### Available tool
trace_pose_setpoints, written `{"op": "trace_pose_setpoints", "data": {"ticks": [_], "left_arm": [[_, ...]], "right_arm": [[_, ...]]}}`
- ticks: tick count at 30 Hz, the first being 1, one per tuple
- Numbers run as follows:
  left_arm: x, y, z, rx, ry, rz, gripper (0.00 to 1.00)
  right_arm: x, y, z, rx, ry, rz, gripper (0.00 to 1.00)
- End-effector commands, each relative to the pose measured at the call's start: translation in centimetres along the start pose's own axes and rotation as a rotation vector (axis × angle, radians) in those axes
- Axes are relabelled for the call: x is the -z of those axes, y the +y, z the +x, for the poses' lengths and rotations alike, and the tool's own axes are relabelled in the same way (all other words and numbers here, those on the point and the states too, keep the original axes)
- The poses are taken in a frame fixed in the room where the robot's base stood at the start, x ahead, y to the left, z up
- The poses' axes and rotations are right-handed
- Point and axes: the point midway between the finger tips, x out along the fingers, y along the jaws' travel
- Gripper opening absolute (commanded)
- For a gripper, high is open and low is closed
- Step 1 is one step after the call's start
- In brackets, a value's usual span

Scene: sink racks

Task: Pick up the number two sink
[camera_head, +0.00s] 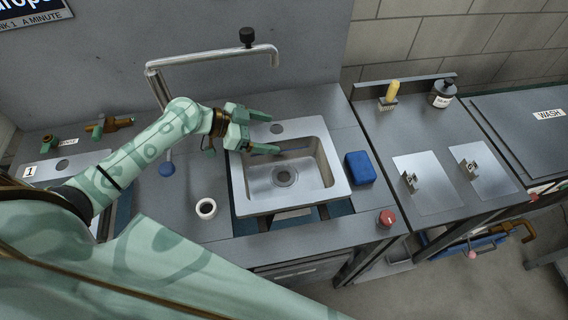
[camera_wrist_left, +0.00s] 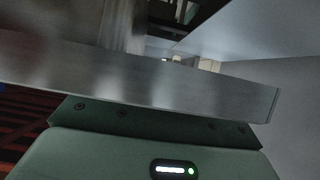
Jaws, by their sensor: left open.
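A square steel sink (camera_head: 338,178) with a round drain sits raised in a cut-out of the grey counter, in the middle of the head view. No number shows on it. My left gripper (camera_head: 274,133) is open at its back left corner, with its fingers apart and pointing right over the rim. In the left wrist view a metal edge (camera_wrist_left: 150,85), seemingly the sink's, crosses close in front of the gripper. I cannot tell whether they touch. Another sink plate labelled 1 (camera_head: 42,170) lies at the far left. My right gripper is out of view.
A steel faucet (camera_head: 215,57) arches behind the sink. A brush (camera_head: 391,95) and dark bottle (camera_head: 442,94) stand on the right counter.

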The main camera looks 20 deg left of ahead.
Motion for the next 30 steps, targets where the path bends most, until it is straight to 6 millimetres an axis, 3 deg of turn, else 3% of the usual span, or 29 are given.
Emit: {"op": "trace_pose_setpoints", "data": {"ticks": [3,10,19,30], "left_arm": [[0.06,-0.03,1.12,0.001,0.001,0.000,0.85],[-0.02,-0.02,1.26,0.000,-0.001,0.001,0.85],[-0.03,-0.02,1.24,0.000,-0.001,0.001,0.02],[0.57,-0.10,0.99,0.002,0.005,-0.001,0.02]], "right_arm": [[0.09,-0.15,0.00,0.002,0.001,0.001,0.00],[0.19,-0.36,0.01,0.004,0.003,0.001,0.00],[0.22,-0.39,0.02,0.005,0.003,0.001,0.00],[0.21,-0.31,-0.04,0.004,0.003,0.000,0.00]]}}
